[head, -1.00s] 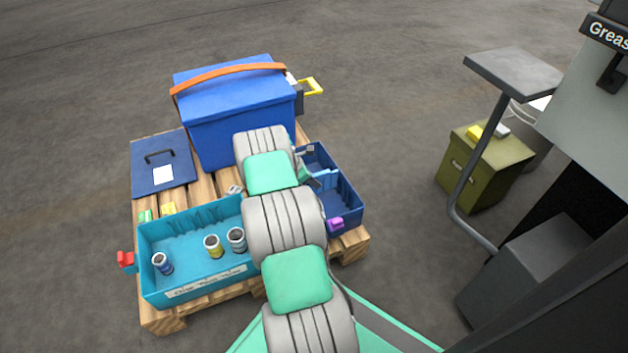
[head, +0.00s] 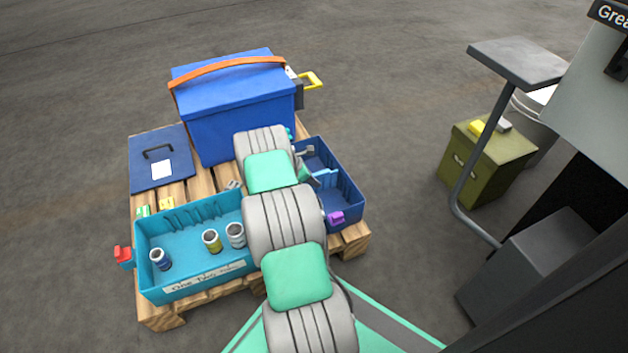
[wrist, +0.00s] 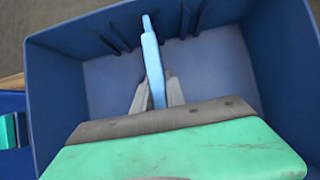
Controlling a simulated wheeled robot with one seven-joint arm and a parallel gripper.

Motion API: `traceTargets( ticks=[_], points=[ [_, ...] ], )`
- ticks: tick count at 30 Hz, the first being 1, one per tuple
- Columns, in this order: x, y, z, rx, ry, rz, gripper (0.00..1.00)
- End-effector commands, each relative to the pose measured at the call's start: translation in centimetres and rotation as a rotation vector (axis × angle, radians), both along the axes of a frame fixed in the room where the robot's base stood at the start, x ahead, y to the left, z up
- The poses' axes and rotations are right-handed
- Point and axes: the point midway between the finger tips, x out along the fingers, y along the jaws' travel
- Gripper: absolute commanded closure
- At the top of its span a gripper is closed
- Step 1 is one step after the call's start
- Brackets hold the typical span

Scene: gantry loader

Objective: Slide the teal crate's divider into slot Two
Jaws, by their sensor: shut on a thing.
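The teal crate (head: 190,283) stands at the pallet's front left. Its front label reads "One Two" and then a part too small to read. It holds several cans along its front side, and slot ribs line its back wall. My arm covers its right end. In the wrist view, my gripper (wrist: 155,88) is shut on a light blue divider (wrist: 152,52), seen nearly edge-on. The divider is inside or just above the dark blue crate (wrist: 65,85), to the right of the teal one; its exact height is unclear. In the head view, my arm partly hides the gripper.
A blue box (head: 235,120) with an orange strap stands at the pallet's back. A flat blue lid (head: 160,172) lies left of it. An olive box (head: 488,165) and grey machine stand right.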

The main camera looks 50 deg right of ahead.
Motion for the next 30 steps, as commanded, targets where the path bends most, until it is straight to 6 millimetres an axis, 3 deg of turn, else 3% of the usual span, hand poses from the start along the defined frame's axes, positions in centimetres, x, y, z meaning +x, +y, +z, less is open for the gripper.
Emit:
traceTargets(
  ticks=[1,2,9,11,17,30],
  points=[
    [0.01,0.0,0.01,0.0,0.0,0.0,1.0],
    [0.01,0.0,0.01,0.0,0.0,0.0,0.83],
    [0.0,0.0,0.01,0.0,0.0,0.0,0.63],
    [-0.01,0.01,0.01,0.0,0.0,0.0,0.59],
    [-0.02,0.03,-0.03,0.001,0.001,0.0,0.57],
    [-0.01,0.02,-0.01,0.0,0.0,0.0,0.21]
  ],
)
